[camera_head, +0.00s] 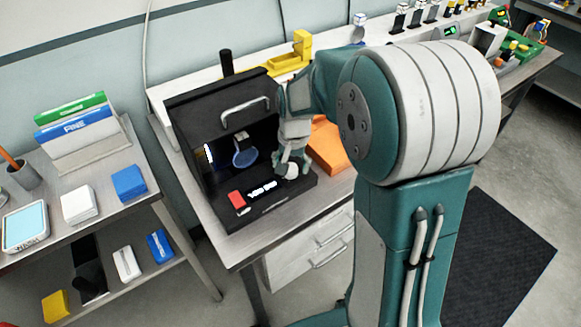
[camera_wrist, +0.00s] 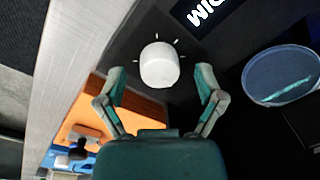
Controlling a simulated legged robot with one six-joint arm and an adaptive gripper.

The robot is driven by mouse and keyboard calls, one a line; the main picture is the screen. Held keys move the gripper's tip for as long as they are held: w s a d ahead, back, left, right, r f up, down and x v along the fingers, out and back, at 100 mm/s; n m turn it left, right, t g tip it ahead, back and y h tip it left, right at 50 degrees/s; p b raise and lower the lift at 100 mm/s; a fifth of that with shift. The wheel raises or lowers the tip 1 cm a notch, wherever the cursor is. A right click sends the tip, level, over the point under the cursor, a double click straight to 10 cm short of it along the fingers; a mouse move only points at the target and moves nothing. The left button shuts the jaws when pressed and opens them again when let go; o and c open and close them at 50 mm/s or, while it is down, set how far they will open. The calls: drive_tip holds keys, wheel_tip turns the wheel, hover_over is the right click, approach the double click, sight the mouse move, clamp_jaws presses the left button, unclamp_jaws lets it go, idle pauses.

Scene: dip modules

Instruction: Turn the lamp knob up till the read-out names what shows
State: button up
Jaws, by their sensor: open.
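A black box (camera_head: 222,110) with a silver handle stands on the bench, its front open. The white lamp knob (camera_head: 291,170) is on the right of its front ledge. In the wrist view the knob (camera_wrist: 160,65) has tick marks around it. My gripper (camera_wrist: 160,78) is open, one finger on either side of the knob's near side, with gaps visible. In the head view my gripper (camera_head: 292,155) partly covers the knob. The read-out (camera_head: 262,188) shows white letters too small to read; in the wrist view the read-out (camera_wrist: 207,10) is cut off. A round blue dish (camera_wrist: 282,76) holds a teal streak.
An orange item (camera_head: 327,147) lies right of the box. A yellow stand (camera_head: 302,45) is behind.

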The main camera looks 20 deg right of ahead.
drive_tip(key=shift+f, duration=0.55)
drive_tip(key=shift+c, duration=0.4)
drive_tip(key=c, duration=1.1)
drive_tip(key=shift+m, duration=0.4)
drive_tip(key=m, duration=0.3)
drive_tip(key=shift+a+m, duration=0.1)
drive_tip(key=shift+m, duration=0.3)
drive_tip(key=m, duration=0.5)
drive_tip(key=shift+f, duration=0.1)
